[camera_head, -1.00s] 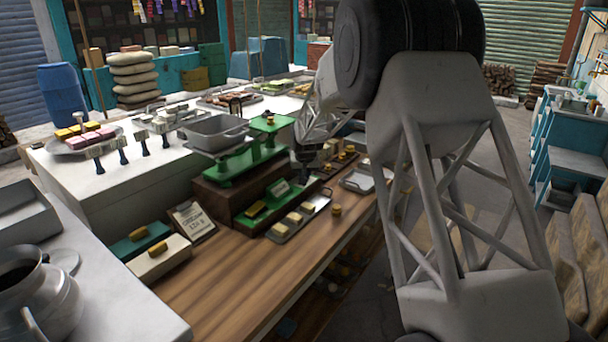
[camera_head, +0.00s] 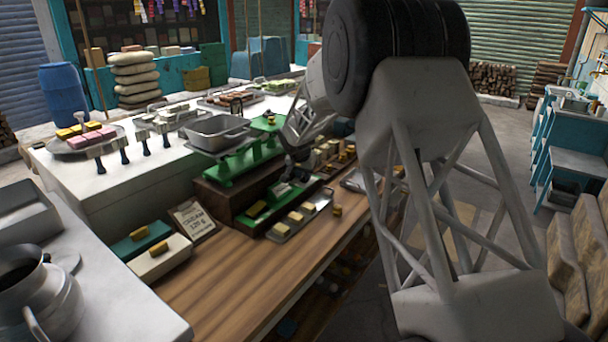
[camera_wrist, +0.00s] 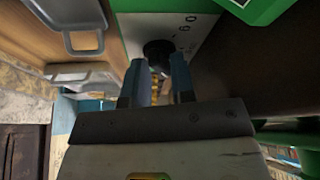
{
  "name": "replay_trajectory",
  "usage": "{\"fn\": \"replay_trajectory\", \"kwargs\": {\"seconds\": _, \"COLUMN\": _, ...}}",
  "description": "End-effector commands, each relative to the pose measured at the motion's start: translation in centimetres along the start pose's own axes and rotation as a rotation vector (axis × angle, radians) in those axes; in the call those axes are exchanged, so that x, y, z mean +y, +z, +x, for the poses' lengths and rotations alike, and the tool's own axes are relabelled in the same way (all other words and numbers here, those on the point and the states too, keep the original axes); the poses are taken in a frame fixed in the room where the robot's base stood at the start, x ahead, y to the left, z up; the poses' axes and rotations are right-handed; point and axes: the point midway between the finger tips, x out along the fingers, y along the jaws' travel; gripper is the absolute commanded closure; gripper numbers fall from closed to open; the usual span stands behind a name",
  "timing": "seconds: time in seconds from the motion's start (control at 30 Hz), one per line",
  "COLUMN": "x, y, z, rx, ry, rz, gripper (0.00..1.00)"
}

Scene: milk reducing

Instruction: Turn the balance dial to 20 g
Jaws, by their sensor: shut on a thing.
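The green balance (camera_head: 235,170) stands on a dark brown base on the wooden counter, with a grey metal pan on its left. In the wrist view, the black dial knob (camera_wrist: 158,47) sits on a white dial plate (camera_wrist: 140,28) with dark digits. My gripper (camera_wrist: 160,60) has its two blue-grey fingers on either side of the knob and is shut on it. The dial's pointer cannot be made out, so its setting cannot be read. In the head view, my gripper (camera_head: 297,170) is at the balance's front right and partly hides the pale plate there.
A metal tray of yellow blocks (camera_head: 301,216) lies close in front of the balance, with a small yellow piece (camera_head: 337,211) beside it. A text card (camera_head: 193,221) and two boxes topped with yellow blocks stand to the left. The front wooden counter (camera_head: 235,275) is clear.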

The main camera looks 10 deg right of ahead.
Motion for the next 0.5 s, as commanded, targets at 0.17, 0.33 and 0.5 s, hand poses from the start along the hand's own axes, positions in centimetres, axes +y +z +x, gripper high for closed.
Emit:
{"fn": "replay_trajectory", "kwargs": {"seconds": 0.17, "x": 0.44, "y": -0.23, "z": 0.05, "rx": 0.000, "ry": 0.007, "rz": 0.011, "gripper": 1.00}}
{"fn": "replay_trajectory", "kwargs": {"seconds": 0.33, "x": 0.45, "y": -0.19, "z": 0.08, "rx": -0.001, "ry": 0.007, "rz": 0.011, "gripper": 1.00}}
{"fn": "replay_trajectory", "kwargs": {"seconds": 0.5, "x": 0.39, "y": -0.14, "z": 0.10, "rx": -0.001, "ry": 0.006, "rz": 0.010, "gripper": 0.63}}
